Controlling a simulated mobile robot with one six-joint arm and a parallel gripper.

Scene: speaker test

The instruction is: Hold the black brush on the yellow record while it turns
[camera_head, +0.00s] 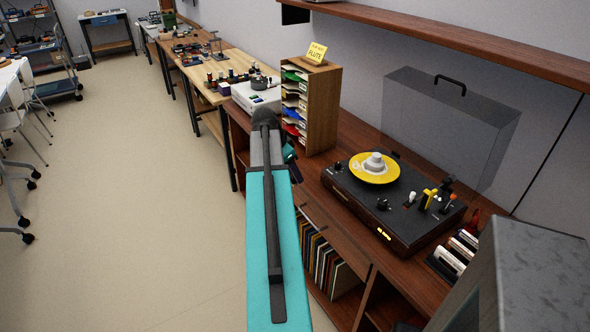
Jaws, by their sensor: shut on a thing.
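The yellow record (360,173) lies flat on the black turntable (352,207), on the wooden cabinet at right. A pale stepped knob or weight sits at its middle. No brush can be made out on the record. My teal arm rises through the middle of the view, left of the turntable. Small teal and dark parts of it show past its right edge, beside the sorter. My gripper's jaws are hidden behind the arm or out of view. I cannot make out the black brush.
A clear lid (450,130) with a black handle stands behind the turntable. A wooden sorter (322,112) with a yellow sign (316,53) stands to its left. Upright sleeves (460,250) are at its right front. A shelf (440,37) overhangs.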

